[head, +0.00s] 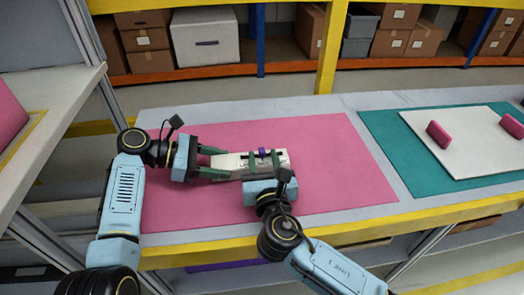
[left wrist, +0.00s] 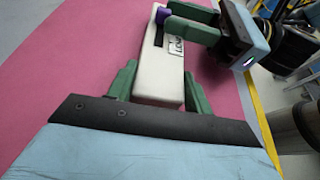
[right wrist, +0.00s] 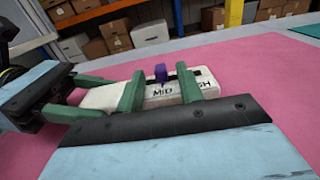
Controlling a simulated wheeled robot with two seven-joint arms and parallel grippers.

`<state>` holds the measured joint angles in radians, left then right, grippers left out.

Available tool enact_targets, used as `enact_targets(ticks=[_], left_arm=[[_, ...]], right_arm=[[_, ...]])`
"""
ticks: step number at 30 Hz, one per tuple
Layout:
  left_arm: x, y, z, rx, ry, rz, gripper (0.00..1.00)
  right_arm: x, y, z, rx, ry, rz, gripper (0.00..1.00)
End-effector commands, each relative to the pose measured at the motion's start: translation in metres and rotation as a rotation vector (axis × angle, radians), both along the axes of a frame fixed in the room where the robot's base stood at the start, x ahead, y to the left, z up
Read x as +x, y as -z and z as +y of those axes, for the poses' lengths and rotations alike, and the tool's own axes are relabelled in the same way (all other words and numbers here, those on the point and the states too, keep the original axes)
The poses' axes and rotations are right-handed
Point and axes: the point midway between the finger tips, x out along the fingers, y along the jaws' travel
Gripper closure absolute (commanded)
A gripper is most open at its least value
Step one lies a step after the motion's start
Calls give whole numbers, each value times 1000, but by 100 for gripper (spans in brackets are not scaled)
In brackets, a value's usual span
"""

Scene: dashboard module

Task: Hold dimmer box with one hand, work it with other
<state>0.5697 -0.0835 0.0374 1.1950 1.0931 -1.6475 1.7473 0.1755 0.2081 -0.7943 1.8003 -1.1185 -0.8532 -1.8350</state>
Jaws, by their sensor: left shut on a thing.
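The dimmer box (head: 232,162) is a long white box with a dark slot and a purple slider knob (head: 262,152) on top. It lies on the pink mat. My left gripper (head: 219,162) is shut on the box's left end, with one green finger on each long side. My right gripper (head: 264,156) is open over the box. In the right wrist view the purple knob (right wrist: 160,73) stands between its two fingers, with gaps visible on both sides, beside the MID label. HIGH is partly covered by a finger. The LOW label (left wrist: 177,47) shows in the left wrist view.
The pink mat (head: 330,165) is otherwise clear. To the right, a teal mat (head: 385,140) carries a white board (head: 455,140) with pink blocks on it. The yellow table edge (head: 360,225) runs along the front. Shelves with boxes (head: 205,40) stand behind.

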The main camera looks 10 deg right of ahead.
Motion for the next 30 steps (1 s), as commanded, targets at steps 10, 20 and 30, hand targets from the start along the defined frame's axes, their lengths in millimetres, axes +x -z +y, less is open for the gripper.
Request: enact_targets(ticks=[10, 20, 30], left_arm=[[0, 1, 0, 2, -1, 2, 86], [0, 1, 0, 2, 1, 1, 86], [0, 1, 0, 2, 1, 1, 39]], right_arm=[[-71, 1, 0, 0, -1, 3, 64], [-89, 0, 0, -1, 1, 0, 64], [-88, 0, 0, -1, 0, 0, 64]])
